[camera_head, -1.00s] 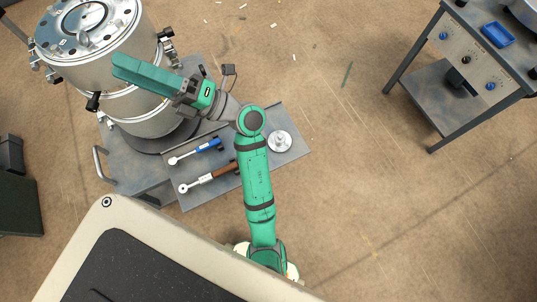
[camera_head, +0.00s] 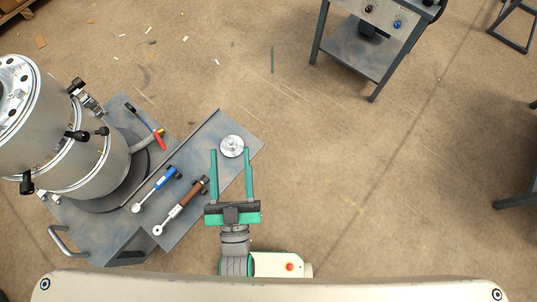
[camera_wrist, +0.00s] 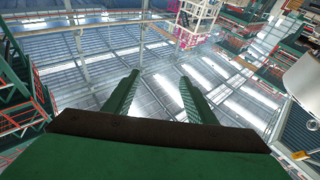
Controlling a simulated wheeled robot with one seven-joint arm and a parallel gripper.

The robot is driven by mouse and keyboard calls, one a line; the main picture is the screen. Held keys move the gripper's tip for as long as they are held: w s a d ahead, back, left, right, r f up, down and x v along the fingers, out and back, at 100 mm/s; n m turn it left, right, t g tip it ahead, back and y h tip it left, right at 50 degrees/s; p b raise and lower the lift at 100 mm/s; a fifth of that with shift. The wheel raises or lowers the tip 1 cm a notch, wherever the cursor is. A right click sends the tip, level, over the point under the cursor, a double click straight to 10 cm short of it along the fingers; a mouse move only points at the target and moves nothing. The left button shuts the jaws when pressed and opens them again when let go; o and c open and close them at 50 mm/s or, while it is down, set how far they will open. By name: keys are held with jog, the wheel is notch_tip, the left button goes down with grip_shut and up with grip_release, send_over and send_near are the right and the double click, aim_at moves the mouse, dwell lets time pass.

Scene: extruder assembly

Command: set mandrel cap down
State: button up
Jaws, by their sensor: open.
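The mandrel cap (camera_head: 232,146), a round silver disc with a raised hub, lies on the grey side shelf (camera_head: 238,168) of the cart in the head view. My gripper (camera_head: 231,151) is open, its two long green fingers pointing up the picture. In that view the fingertips appear either side of the cap; their height above it is unclear. In the wrist view my gripper (camera_wrist: 159,77) is open with nothing between its fingers, and the cap does not show.
The large metal extruder cylinder (camera_head: 75,150) stands at left on the cart. A blue-handled wrench (camera_head: 155,189) and a brown-handled wrench (camera_head: 181,206) lie on the shelf. A metal table (camera_head: 362,50) stands at upper right.

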jog(key=s+d+f+m+g+h, duration=0.1)
jog(key=s+d+f+g, duration=0.5)
jog(key=s+d+f, duration=0.3)
notch_tip(320, 180, down, 2)
jog(key=shift+s+d+f+h, duration=0.1)
jog(key=shift+s+d+h, duration=0.25)
jog(key=shift+s, duration=0.85)
jog(key=shift+a, duration=0.1)
